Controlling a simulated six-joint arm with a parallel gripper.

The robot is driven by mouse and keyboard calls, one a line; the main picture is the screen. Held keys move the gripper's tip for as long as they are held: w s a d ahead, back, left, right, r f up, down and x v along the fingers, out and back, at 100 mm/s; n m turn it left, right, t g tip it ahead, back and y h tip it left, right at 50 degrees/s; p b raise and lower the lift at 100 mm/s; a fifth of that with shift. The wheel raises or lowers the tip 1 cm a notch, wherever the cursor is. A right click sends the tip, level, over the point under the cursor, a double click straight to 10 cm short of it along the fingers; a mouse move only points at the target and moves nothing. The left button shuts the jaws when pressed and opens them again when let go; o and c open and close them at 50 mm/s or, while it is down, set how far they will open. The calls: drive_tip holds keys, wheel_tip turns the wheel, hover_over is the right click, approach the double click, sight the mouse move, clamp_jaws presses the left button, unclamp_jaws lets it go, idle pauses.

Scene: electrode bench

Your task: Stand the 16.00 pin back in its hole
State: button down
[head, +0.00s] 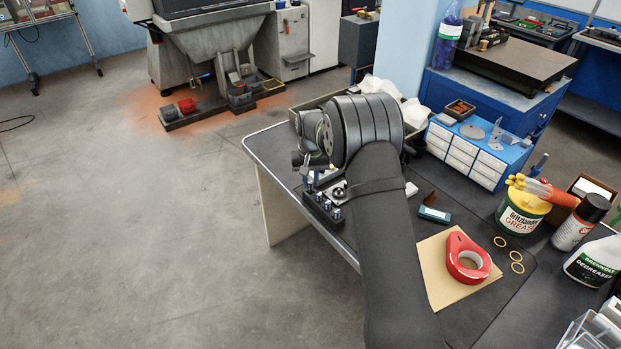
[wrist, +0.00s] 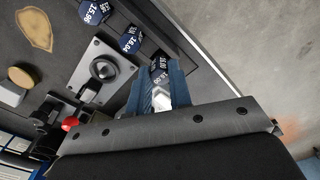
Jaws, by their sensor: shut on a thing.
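The 15.96 pin (wrist: 95,11) and the 16.04 pin (wrist: 130,40) stand in the block. I cannot tell whether the held pin's lower end is in a hole; in the head view my arm hides most of the gripper.
A metal plate with a black knob (wrist: 103,69) stands close beside the block. A red knob (wrist: 70,123) is near my gripper. A blue drawer cabinet (head: 470,152) is behind. The table's edge is close to the block.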

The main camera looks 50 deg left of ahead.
drive_tip(key=shift+f, duration=0.8)
drive_tip(key=c, duration=1.2)
unclamp_jaws()
drive_tip(key=shift+c, duration=0.2)
wheel_tip(320, 180, up, 18)
drive_tip(key=shift+f, duration=0.25)
drive_tip(key=shift+r, duration=0.1)
drive_tip(key=shift+r, duration=2.4)
drive_tip(key=shift+f, duration=0.1)
wheel_tip(320, 180, down, 14)
